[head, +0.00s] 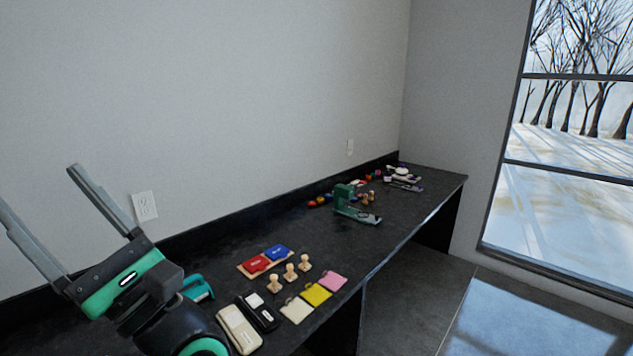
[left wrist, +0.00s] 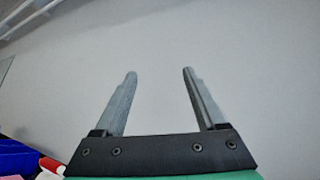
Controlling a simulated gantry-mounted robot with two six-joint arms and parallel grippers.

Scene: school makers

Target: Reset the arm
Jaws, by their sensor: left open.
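My left gripper (head: 38,205) is at the left of the head view, raised above the near end of the counter with its fingers pointing up. Its two grey fingers are spread apart with nothing between them. In the left wrist view, the open left gripper (left wrist: 158,92) faces a plain pale wall, and both fingers are clear of any object. My right gripper is in neither view.
A dark counter (head: 190,248) runs along the wall. It holds red and blue ink pads (head: 265,259), wooden stamps (head: 290,272), coloured pads (head: 316,294) and a green machine (head: 350,202). Floor is clear at right. A blue object (left wrist: 15,158) shows in the left wrist view.

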